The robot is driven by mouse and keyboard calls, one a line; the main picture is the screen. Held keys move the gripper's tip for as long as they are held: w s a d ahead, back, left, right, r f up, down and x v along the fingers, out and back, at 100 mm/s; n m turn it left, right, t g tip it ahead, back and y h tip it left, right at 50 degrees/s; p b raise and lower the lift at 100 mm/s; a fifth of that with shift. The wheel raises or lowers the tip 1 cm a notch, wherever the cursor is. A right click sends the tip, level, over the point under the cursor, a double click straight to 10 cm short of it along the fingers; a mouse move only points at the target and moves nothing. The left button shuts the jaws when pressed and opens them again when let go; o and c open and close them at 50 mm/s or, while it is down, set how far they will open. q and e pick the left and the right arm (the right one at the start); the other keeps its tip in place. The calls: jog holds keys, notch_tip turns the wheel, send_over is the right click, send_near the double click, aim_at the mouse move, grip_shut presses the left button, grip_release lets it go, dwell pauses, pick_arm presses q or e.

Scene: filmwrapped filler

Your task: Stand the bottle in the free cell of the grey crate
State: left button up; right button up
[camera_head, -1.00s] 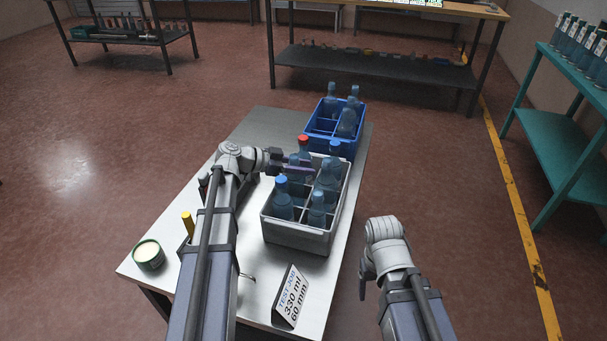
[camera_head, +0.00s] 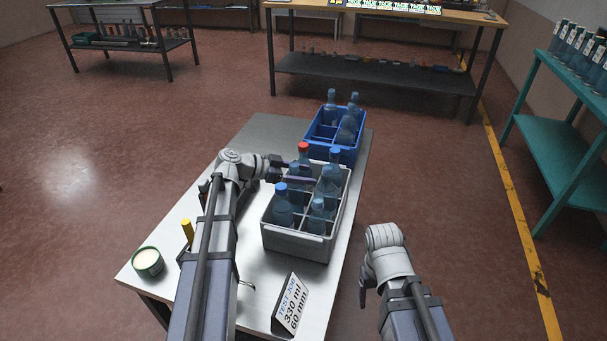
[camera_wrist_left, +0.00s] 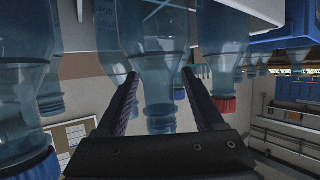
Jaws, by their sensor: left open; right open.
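The grey crate (camera_head: 298,242) stands on the light table, with bottles in its cells. My left gripper (camera_head: 307,172) reaches over its left side. In the left wrist view, its two fingers (camera_wrist_left: 160,74) are open on either side of a clear blue bottle (camera_wrist_left: 158,45), with a gap at each side of the neck. This bottle shows no coloured cap and looks upright in the crate's middle left; its base is hidden. A red-capped bottle (camera_head: 303,149) is behind it and a blue-capped bottle (camera_head: 281,196) in front. My right gripper (camera_head: 364,290) is open and empty, right of the table.
A blue crate (camera_head: 345,152) with several bottles stands behind the grey crate. A tent card (camera_head: 291,304), a green tin (camera_head: 147,262) and a yellow-topped item (camera_head: 187,230) are on the near part of the table. Neighbouring bottles stand close to my left fingers.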

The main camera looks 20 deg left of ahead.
pick_arm(q)
jog(key=p+v, duration=0.2)
jog(key=v, duration=0.5)
jog(key=shift+a, duration=0.2)
jog(key=shift+r+p, duration=0.15)
jog(key=shift+p, duration=0.15)
